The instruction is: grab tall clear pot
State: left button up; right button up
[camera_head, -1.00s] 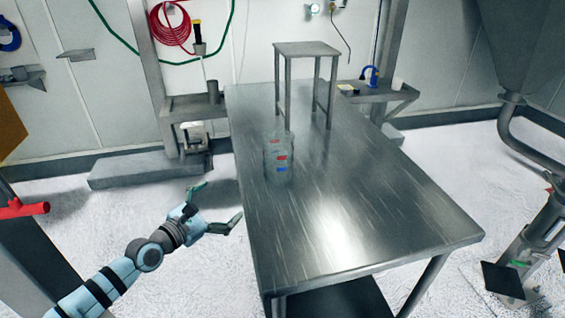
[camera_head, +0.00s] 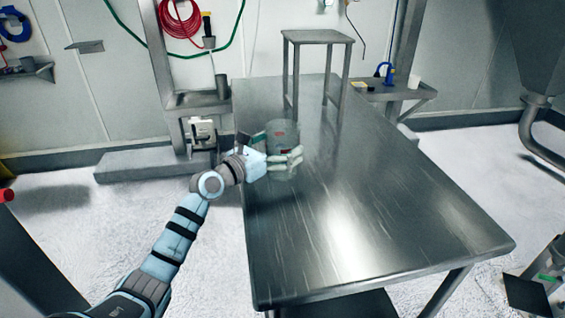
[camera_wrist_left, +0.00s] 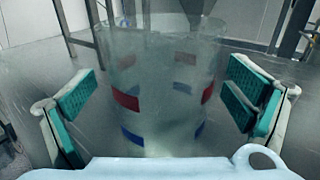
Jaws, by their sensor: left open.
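The tall clear pot (camera_head: 283,130) stands upright on the steel table near its left edge. In the left wrist view the pot (camera_wrist_left: 160,85) fills the middle, with red and blue marks on its wall. My left gripper (camera_head: 279,150) reaches in from the left at the pot. In the left wrist view the green pads of my left gripper (camera_wrist_left: 162,108) stand on either side of the pot, with a visible gap on both sides. The gripper is open. In the head view a finger hides part of the pot. My right gripper is not in view.
The steel table (camera_head: 370,220) is bare in front and to the right of the pot. A small metal stand (camera_head: 318,37) rises on the table behind the pot. A wall shelf (camera_head: 400,92) with a blue item is beyond the table's back right.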

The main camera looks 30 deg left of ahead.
pick_arm(q)
jog(key=shift+w+d, duration=0.25)
jog(key=shift+w, duration=0.3)
jog(key=shift+s+r, duration=0.1)
jog(key=shift+r, duration=0.05)
jog(key=c, duration=1.3)
jog(key=shift+a, duration=0.1)
